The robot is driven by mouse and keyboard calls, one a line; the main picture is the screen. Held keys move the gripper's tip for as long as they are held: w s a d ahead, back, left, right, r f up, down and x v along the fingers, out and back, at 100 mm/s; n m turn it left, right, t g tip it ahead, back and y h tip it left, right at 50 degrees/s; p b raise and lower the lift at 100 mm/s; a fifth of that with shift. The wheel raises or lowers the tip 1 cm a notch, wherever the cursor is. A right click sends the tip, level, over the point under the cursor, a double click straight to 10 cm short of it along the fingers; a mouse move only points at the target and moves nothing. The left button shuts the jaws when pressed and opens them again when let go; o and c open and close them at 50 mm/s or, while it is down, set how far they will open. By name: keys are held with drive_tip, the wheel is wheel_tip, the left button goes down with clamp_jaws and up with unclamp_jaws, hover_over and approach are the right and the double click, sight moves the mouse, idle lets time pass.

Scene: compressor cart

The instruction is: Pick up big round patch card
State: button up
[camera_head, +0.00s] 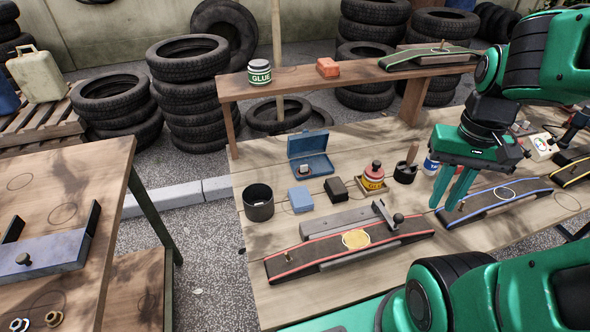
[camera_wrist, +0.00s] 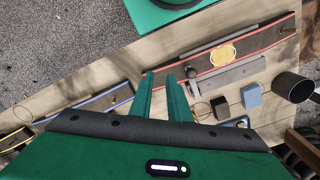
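A yellow round patch (camera_head: 356,239) lies flat on a dark inner-tube strip with red edges (camera_head: 310,256) on the workbench. It also shows in the wrist view (camera_wrist: 222,54), right of my fingers. I cannot tell whether it is loose or fixed. A white card or box with a coloured ring (camera_head: 541,147) is at the right of the bench, partly behind my arm; its kind is unclear. My gripper (camera_head: 444,206) points down above the bench, between the red-edged strip and a blue-edged strip (camera_head: 500,202). Its fingers (camera_wrist: 160,76) are apart with nothing between them.
A black knob clamp (camera_head: 398,218) stands beside the patch. A black cup (camera_head: 258,203), blue open box (camera_head: 311,155), small blocks and a red-topped jar (camera_head: 375,177) stand behind the strip. A raised shelf (camera_head: 300,78) spans the back. A second table (camera_head: 60,190) is at left.

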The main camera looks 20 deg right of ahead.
drive_tip(key=m, duration=1.2)
hover_over(304, 169)
wheel_tip(304, 169, down, 4)
drive_tip(key=f, duration=0.5)
drive_tip(key=shift+w+a, duration=0.15)
drive_tip(key=shift+w, duration=0.15)
drive_tip(key=shift+d+f, duration=0.2)
drive_tip(key=shift+f, duration=2.6)
drive_tip(key=shift+c, duration=0.6)
